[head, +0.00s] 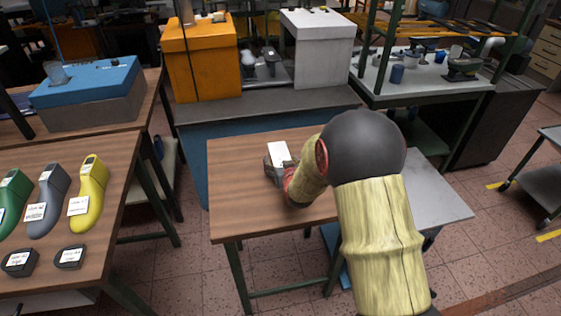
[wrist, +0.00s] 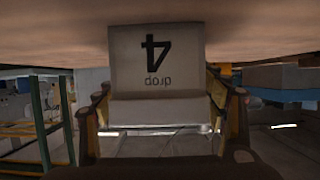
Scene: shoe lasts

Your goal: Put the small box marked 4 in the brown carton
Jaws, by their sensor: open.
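The small box marked 4 (wrist: 155,50) fills the middle of the wrist view, its pale face upside down and towards me. In the head view its white top (head: 279,150) shows on the wooden table. My gripper (head: 277,168) is low at the box. In the wrist view the gripper (wrist: 160,100) is open, with one finger on each side of the box's lower part in the picture. Whether the fingers touch it I cannot tell. I see no brown carton in either view; my arm hides part of the table.
A left table (head: 110,160) holds green, grey and yellow shoe lasts (head: 88,195) and two small dark labelled pieces (head: 70,257). Orange (head: 203,60) and white (head: 318,50) boxes stand behind on a grey bench. The wooden table (head: 240,215) is clear left of the box.

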